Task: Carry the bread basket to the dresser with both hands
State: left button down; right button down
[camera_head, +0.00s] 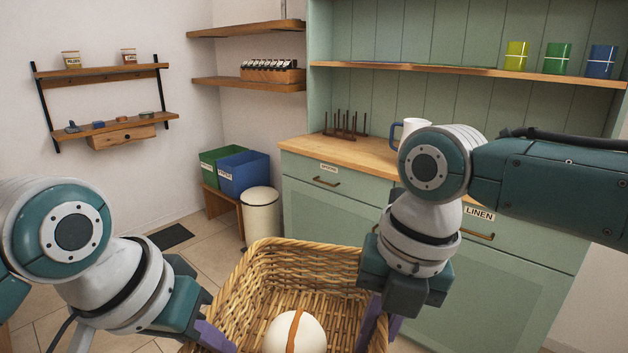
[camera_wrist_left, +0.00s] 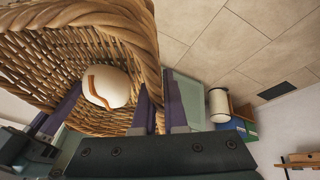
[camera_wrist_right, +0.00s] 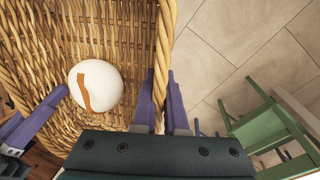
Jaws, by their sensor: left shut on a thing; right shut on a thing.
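The wicker bread basket (camera_head: 258,283) hangs between my two grippers in the lower middle of the head view. A round cream loaf with a brown stripe (camera_head: 296,333) lies inside it. My left gripper (camera_head: 208,338) is shut on the basket's left side; in the left wrist view its purple fingers (camera_wrist_left: 160,112) straddle the rim. My right gripper (camera_head: 382,318) is shut on the basket's right rim, which passes between its fingers (camera_wrist_right: 163,100) in the right wrist view. The green dresser (camera_head: 335,213) with a wooden top (camera_head: 350,152) stands ahead, beyond the basket.
A mug (camera_head: 412,130) and a dark peg rack (camera_head: 345,126) stand on the dresser top; the wood between and in front of them is bare. A white bin (camera_head: 261,215) and green and blue boxes (camera_head: 243,172) stand left of the dresser. A green chair (camera_wrist_right: 265,130) shows in the right wrist view.

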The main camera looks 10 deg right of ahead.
aim_at(349, 149)
jog(key=i, duration=1.7)
jog(key=i+j+z, duration=0.2)
jog(key=i, duration=0.3)
jog(key=i+z, duration=0.25)
jog(key=i, duration=0.25)
jog(key=i+j+z, duration=0.2)
jog(key=i+j, duration=0.15)
jog(key=i+j+z, duration=0.3)
jog(key=i+z, duration=0.15)
jog(key=i+j+z, duration=0.45)
jog(key=i, duration=0.05)
